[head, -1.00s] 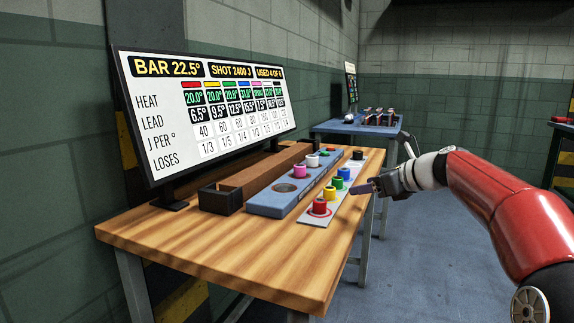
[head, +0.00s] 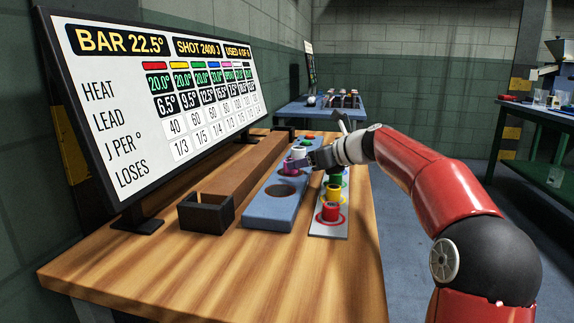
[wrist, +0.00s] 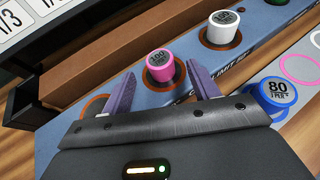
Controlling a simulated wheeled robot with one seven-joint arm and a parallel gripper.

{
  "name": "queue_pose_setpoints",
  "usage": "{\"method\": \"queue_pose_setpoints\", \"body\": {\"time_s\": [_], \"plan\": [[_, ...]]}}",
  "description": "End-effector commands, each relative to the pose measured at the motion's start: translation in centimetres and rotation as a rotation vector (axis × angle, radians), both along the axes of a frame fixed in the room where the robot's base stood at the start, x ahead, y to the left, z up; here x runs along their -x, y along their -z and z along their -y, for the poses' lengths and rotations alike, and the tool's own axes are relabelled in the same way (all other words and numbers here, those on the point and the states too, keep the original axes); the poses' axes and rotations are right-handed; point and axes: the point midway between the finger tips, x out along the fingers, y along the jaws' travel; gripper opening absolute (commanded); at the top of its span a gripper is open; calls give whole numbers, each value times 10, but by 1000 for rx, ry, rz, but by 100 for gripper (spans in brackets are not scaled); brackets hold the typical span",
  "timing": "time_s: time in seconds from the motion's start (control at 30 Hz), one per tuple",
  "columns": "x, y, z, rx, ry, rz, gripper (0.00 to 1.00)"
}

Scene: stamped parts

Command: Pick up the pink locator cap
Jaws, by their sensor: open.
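The pink locator cap (wrist: 160,66) sits upright in a ringed recess of the blue-grey block (wrist: 248,52). In the head view the pink cap (head: 289,165) is partly hidden by my gripper. My gripper (wrist: 163,84) is open and empty in the wrist view, its two purple fingers on either side of the cap's near side. The cap appears between and slightly beyond the fingertips; I cannot tell whether they touch it. In the head view my gripper (head: 302,164) reaches over the block from the right.
A white cap (wrist: 222,28) stands beyond the pink one on the block. A blue cap (wrist: 274,92) is close to the right finger. Red (head: 331,212) and yellow (head: 333,193) caps stand on the pale strip. A brown bar (head: 240,170) and a display screen (head: 150,90) are left.

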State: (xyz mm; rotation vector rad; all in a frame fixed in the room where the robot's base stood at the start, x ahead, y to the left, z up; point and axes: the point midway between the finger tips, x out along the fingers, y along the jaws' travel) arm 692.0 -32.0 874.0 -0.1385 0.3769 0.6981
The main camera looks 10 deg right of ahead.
Motion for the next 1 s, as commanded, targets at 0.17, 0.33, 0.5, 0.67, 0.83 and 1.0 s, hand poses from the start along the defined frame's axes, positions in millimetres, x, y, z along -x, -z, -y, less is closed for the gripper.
{"method": "queue_pose_setpoints", "body": {"time_s": [0.17, 0.33, 0.5, 0.67, 0.83, 1.0], "plan": [[-12, 6, -10, -2, -1, 0, 60], [-31, 15, -26, -2, -2, -1, 60], [-40, 20, -33, -1, 1, 0, 60], [-39, 20, -33, 0, 2, 1, 59], [-39, 20, -33, 0, 1, 1, 37], [-39, 20, -33, 0, 1, 1, 14]]}}
